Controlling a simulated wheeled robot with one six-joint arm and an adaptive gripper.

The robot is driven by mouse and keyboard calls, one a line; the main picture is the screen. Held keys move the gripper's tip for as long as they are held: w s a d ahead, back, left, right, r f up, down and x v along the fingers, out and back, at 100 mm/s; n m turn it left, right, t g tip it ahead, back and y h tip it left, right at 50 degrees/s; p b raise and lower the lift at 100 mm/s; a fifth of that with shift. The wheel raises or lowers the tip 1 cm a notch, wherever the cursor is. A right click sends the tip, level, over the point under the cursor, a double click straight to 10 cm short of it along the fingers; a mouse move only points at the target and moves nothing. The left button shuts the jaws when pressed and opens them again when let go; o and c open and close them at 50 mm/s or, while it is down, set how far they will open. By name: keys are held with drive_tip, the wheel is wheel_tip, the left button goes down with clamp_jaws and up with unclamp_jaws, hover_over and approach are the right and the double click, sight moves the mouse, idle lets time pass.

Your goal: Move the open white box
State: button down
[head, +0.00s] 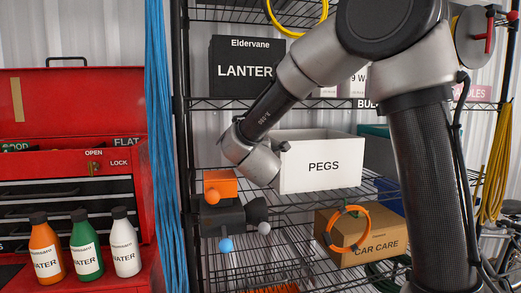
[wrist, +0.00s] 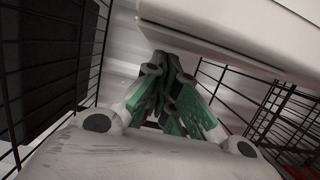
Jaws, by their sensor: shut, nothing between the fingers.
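The open white box (head: 318,165), marked PEGS, stands upright on a wire shelf in the head view. My last arm link is in front of its left end, and my fingers cannot be made out there. In the wrist view my gripper (wrist: 167,75) is shut and empty, its green and grey fingers together. A large pale surface (wrist: 235,30), apparently the box, fills the upper right, close to the fingertips. I cannot tell whether they touch it.
A black lantern box (head: 245,70) is on the shelf above. A cardboard CAR CARE box (head: 375,235) with an orange ring is below. A red tool chest (head: 70,130) with several bottles stands left. Wire shelf sides and a black post (head: 182,150) bound the space.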

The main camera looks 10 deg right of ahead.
drive_tip(key=shift+x, duration=1.15)
drive_tip(key=d, duration=1.3)
drive_tip(key=shift+d, duration=0.2)
